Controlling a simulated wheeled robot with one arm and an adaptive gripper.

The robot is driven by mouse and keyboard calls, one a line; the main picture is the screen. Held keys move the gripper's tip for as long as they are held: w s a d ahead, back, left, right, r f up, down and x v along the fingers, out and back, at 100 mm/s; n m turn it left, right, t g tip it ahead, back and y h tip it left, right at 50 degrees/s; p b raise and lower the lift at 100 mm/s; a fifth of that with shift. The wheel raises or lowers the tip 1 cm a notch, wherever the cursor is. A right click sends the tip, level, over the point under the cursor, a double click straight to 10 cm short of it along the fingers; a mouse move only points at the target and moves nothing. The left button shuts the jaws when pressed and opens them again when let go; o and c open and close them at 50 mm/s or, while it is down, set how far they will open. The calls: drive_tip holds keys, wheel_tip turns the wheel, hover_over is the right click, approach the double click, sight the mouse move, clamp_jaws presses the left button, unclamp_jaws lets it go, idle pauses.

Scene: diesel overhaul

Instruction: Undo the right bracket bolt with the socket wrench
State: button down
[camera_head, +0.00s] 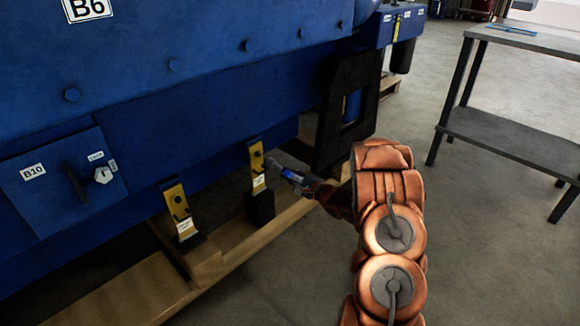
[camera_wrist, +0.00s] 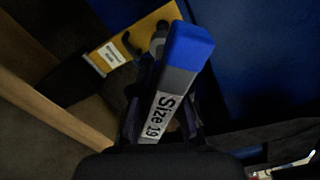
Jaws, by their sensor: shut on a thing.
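The right bracket (camera_head: 257,163) is a yellow plate with a white label on a black foot, below the blue engine. Its dark bolt (camera_head: 257,153) shows on the upper part. My gripper (camera_head: 316,191) is shut on the socket wrench (camera_head: 291,176), to the right of this bracket. In the wrist view, the wrench (camera_wrist: 168,98) is grey with a blue end and a "Size 19" label. The yellow bracket (camera_wrist: 135,36) lies behind and left of it. The wrench's grey tip is close to the bracket; I cannot tell whether it touches the bolt.
A second yellow bracket (camera_head: 177,203) stands to the left. The wooden pallet (camera_head: 235,250) runs under the engine (camera_head: 200,50). A black frame (camera_head: 335,130) stands just behind my gripper. A dark table (camera_head: 510,130) is at the right, with open floor between.

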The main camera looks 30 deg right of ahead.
sight(277, 165)
drive_tip(key=shift+w+r+m+p, duration=0.15)
drive_tip(key=shift+r+m+p, duration=0.5)
drive_tip(key=shift+p, duration=1.9)
drive_tip(key=m+p, duration=0.1)
drive_tip(key=p, duration=0.2)
drive_tip(key=m+p, duration=0.2)
drive_tip(key=p, duration=0.1)
drive_tip(key=shift+w+f, duration=0.2)
drive_tip(key=m+p, duration=0.2)
drive_tip(key=p, duration=0.1)
drive_tip(key=shift+w+m, duration=0.2)
drive_tip(key=shift+m, duration=0.05)
drive_tip(key=shift+w+f+m+p, duration=0.15)
drive_tip(key=shift+m+p, duration=0.25)
drive_tip(key=shift+m, duration=0.5)
drive_tip(key=shift+x, duration=1)
drive_tip(key=shift+w+a+f, duration=0.1)
drive_tip(key=shift+w, duration=0.45)
drive_tip(key=shift+s, duration=0.15)
drive_tip(key=shift+s, duration=0.45)
